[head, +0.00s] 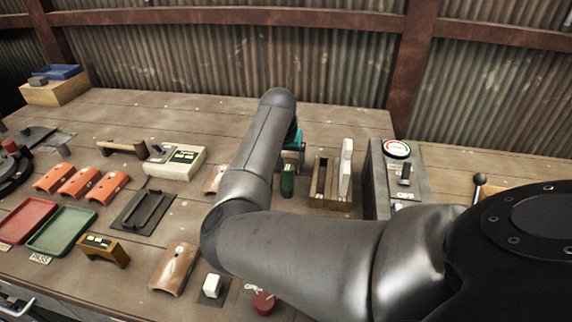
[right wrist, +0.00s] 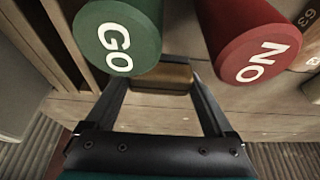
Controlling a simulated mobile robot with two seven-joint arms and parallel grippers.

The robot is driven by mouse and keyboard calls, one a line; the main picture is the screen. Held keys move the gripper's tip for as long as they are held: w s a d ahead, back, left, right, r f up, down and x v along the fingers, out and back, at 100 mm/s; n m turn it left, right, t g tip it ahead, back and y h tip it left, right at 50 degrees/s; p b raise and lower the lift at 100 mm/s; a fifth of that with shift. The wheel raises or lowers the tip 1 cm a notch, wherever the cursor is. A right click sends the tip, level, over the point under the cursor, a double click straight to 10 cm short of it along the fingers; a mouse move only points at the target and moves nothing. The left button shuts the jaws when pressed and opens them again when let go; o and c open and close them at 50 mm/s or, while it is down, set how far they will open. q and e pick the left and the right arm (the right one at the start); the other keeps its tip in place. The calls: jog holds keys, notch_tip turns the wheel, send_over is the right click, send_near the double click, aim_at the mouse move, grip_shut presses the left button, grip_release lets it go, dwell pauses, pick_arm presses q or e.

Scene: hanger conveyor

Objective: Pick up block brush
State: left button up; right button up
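I cannot surely pick out the block brush. A brown wooden block (right wrist: 162,78) shows between my right fingertips in the right wrist view and may be it. My right gripper (right wrist: 163,88) has its fingers apart, one at each side of this block; I cannot tell whether they touch it. In the head view my right arm hides most of this gripper; only its teal part (head: 295,138) shows, behind the green gauge. A wooden-handled tool (head: 122,148) lies at the back left. My left gripper is not in view.
A slotted wooden rack (head: 322,180) and a grey switch box (head: 380,180) are to the right. Trays and orange tiles (head: 78,182) cover the left.

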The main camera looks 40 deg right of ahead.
aim_at(286, 158)
jog(key=c, duration=0.8)
jog(key=shift+o, duration=0.2)
jog(key=shift+r, duration=0.1)
notch_tip(286, 158, up, 10)
jog(key=shift+f+p, duration=0.1)
jog(key=shift+p, duration=0.95)
